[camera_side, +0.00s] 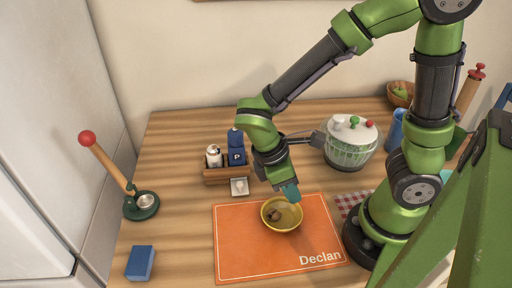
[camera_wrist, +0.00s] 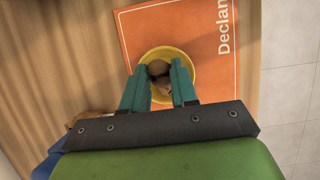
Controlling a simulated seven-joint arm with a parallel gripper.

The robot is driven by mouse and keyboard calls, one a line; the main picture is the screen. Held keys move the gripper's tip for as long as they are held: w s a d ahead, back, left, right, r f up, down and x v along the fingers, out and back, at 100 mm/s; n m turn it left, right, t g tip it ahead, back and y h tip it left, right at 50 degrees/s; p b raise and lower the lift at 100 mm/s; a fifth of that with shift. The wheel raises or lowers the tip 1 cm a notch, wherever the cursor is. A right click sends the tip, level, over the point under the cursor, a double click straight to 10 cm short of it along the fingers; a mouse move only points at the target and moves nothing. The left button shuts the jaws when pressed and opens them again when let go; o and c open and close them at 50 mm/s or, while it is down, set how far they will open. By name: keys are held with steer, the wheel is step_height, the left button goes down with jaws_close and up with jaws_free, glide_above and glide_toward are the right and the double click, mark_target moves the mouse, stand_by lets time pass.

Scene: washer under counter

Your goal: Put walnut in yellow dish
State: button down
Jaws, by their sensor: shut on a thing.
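The yellow dish (camera_side: 267,224) stands upright on the orange placemat, and it also shows in the wrist view (camera_wrist: 187,94). My gripper (camera_side: 291,194) is just above the dish's back rim, pointing down. In the wrist view, my teal fingers (camera_wrist: 160,68) are shut on the walnut (camera_wrist: 158,69), a round brown thing between the tips, over the dish. Another brownish shape shows inside the dish, but I cannot tell if it is an object or shadow. In the side view the walnut is not clearly seen at the fingertips.
The orange placemat (camera_side: 240,250) reads "Declan". A wooden caddy (camera_side: 226,175) with shakers stands behind, and a salad spinner (camera_side: 350,145) to the right. A blue block (camera_side: 140,263) and a red-knobbed tool (camera_side: 112,170) are at left. The placemat's left part is clear.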

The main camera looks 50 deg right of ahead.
glide_above(293, 216)
steer(key=w+a, duration=0.1)
steer(key=shift+a+f, duration=0.1)
steer(key=shift+f, duration=2.85)
steer(key=shift+f, duration=0.25)
steer(key=shift+f, duration=0.35)
steer(key=c, duration=0.9)
jaws_free()
steer(key=shift+o, duration=0.2)
steer(key=v, duration=1.3)
steer(key=d+r+m+t+y, duration=0.5)
steer(key=d+r+m+t, duration=0.2)
steer(key=r+m+t, duration=0.3)
steer(key=m, duration=0.3)
steer(key=shift+s+d+r+t, duration=0.2)
steer(key=shift+d+t, duration=0.1)
steer(key=shift+d, duration=0.1)
